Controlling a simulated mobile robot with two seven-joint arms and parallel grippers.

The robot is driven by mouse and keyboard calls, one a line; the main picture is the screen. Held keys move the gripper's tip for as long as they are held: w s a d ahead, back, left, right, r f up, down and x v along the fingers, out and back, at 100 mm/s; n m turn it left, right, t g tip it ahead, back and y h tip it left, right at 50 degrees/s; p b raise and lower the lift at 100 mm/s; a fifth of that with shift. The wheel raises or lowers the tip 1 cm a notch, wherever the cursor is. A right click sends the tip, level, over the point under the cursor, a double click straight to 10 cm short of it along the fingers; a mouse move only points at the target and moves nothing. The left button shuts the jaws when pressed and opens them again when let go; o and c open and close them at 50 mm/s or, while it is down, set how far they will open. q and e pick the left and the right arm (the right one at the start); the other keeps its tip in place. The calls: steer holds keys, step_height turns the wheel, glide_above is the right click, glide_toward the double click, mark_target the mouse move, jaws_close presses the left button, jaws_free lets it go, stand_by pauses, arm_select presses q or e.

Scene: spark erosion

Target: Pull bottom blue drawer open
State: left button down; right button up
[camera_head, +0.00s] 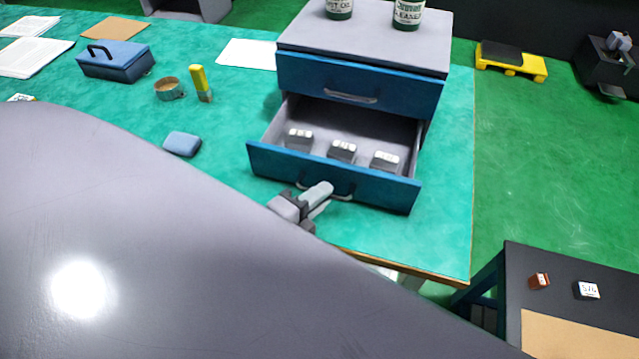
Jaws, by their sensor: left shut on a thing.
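The bottom blue drawer (380,189) of a small grey cabinet (370,45) on the green table stands pulled well out. Several dark blocks with white labelled tops (342,151) lie inside it in a row. My left gripper (325,197) is at the drawer's front, shut on the drawer handle (343,192); the fingers hide part of the handle. The top blue drawer (360,87) above is shut, with its own handle showing. My right gripper is not in view.
On the green table (225,170) lie a blue rounded block (182,144), a tape roll (169,88), a yellow-topped object (201,83) and a blue toolbox (116,60). Two bottles (408,14) stand on the cabinet. A dark side table (545,262) stands at lower right.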

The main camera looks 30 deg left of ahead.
arm_select(q)
steer(key=c, duration=1.2)
jaws_free()
steer(key=b+v, duration=0.1)
steer(key=v, duration=0.4)
steer(key=shift+s+a, duration=0.1)
steer(key=shift+s, duration=0.3)
steer(key=shift+s+a+r, duration=0.1)
steer(key=shift+s+r, duration=0.1)
steer(key=shift+s, duration=0.4)
